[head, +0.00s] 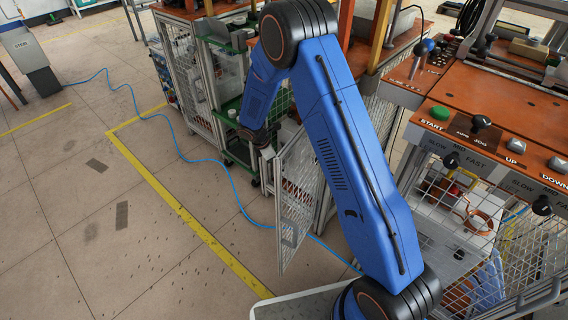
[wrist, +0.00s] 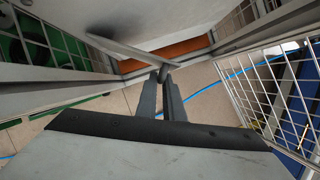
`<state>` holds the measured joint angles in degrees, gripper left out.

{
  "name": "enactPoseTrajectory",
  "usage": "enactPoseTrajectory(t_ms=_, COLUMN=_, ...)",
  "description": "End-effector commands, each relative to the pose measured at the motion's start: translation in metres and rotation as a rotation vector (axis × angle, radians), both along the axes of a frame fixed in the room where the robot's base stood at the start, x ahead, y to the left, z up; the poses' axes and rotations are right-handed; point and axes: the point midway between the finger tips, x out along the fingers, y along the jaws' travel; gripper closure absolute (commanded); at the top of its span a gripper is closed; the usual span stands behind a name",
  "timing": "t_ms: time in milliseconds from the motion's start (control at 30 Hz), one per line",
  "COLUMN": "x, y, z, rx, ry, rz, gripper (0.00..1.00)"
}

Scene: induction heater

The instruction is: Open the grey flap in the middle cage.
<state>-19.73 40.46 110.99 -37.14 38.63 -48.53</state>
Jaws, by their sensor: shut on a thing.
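The middle cage has a grey-framed mesh door (head: 297,195) standing swung out into the aisle in the head view. My gripper (head: 268,150) is at the cage opening, near the top of that door; its fingertips are hard to make out there. In the wrist view my gripper (wrist: 164,78) has its two fingers close together on a thin pale grey edge of the grey flap (wrist: 125,47). The flap's sheet runs up and left from the fingertips. How the flap is hinged is hidden.
A mesh panel (wrist: 270,95) stands close on the right in the wrist view. A green-shelved trolley (head: 240,150) is just left of the cage. A control console (head: 480,120) is at the right. A blue hose (head: 165,120) lies on the floor; the floor at left is open.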

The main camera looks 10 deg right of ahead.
Motion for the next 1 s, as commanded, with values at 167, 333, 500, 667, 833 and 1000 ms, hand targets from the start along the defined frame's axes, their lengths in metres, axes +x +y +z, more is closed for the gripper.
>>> enactPoseTrajectory(t_ms=167, x=0.010, y=0.019, z=0.000, rx=0.001, ry=-0.002, rz=-0.166, gripper=1.00)
enactPoseTrajectory(t_ms=333, x=0.020, y=0.035, z=0.000, rx=0.000, ry=-0.002, rz=-0.327, gripper=1.00)
enactPoseTrajectory(t_ms=500, x=0.032, y=0.048, z=0.000, rx=0.000, ry=-0.002, rz=-0.318, gripper=1.00)
enactPoseTrajectory(t_ms=667, x=0.044, y=0.057, z=0.001, rx=0.000, ry=-0.003, rz=-0.317, gripper=1.00)
enactPoseTrajectory(t_ms=833, x=0.056, y=0.064, z=0.001, rx=0.001, ry=-0.004, rz=-0.316, gripper=1.00)
enactPoseTrajectory(t_ms=1000, x=0.064, y=0.066, z=0.001, rx=-0.001, ry=-0.003, rz=-0.317, gripper=1.00)
